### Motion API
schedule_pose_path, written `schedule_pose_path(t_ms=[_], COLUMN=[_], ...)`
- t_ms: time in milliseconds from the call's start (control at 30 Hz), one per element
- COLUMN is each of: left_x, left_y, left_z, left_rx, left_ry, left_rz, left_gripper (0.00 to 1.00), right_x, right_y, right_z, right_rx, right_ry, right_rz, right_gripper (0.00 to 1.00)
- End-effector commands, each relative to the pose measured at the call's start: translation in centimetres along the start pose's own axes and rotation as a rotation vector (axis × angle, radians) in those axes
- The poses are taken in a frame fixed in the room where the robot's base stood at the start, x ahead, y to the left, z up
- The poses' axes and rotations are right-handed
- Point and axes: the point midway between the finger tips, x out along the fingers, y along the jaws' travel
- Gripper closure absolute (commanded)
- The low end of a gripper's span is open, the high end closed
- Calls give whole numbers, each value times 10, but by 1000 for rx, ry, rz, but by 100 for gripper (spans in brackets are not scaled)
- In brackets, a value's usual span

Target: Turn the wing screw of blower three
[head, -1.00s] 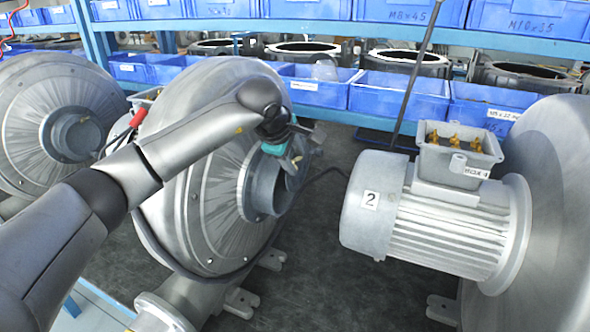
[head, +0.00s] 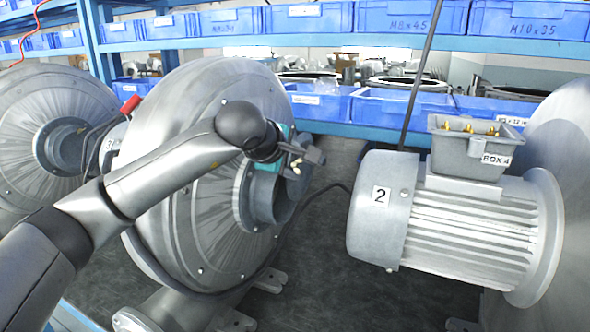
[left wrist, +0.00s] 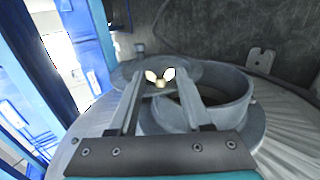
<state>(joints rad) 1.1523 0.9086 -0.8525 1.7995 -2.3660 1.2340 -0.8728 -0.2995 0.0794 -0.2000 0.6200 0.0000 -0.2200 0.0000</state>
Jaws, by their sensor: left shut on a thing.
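Blower three (head: 190,215) is the large grey round housing at middle left in the head view; a label 3 shows behind it. Its open round inlet (head: 262,195) faces right, and in the left wrist view the inlet ring (left wrist: 240,120) lies beyond the fingers. A small brass wing screw (left wrist: 158,79) sits on a flat round plate (left wrist: 190,70) that partly overlaps the inlet. My left gripper (head: 308,158) is at the inlet's upper rim, shut on the wing screw, which shows between its fingertips (left wrist: 158,76). My right gripper is out of view.
A motor labelled 2 (head: 440,225) with a terminal box (head: 468,150) stands to the right. Another blower (head: 40,135) stands at far left. Blue bins (head: 410,18) fill the shelves behind. A dark cable runs beside the inlet. Dark bench (head: 335,285) lies free between blower and motor.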

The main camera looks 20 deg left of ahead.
Motion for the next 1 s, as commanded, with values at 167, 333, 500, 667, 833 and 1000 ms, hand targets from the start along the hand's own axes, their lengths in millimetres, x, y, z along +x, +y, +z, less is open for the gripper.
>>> schedule_pose_path(t_ms=[167,333,500,667,833,1000], left_x=[0,0,0,0,0,-3], left_y=[0,0,0,0,0,0], left_z=[0,0,0,0,0,0], left_rx=[-2,-2,-1,-1,0,0], left_ry=[1,1,1,1,1,1], left_rz=[2,2,2,2,2,3], left_gripper=[100,100,41,23,21,21], right_x=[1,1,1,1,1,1], right_y=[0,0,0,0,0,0], right_z=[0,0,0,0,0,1], right_rx=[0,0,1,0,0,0], right_ry=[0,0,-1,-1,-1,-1], right_rz=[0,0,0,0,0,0], right_gripper=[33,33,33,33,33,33])
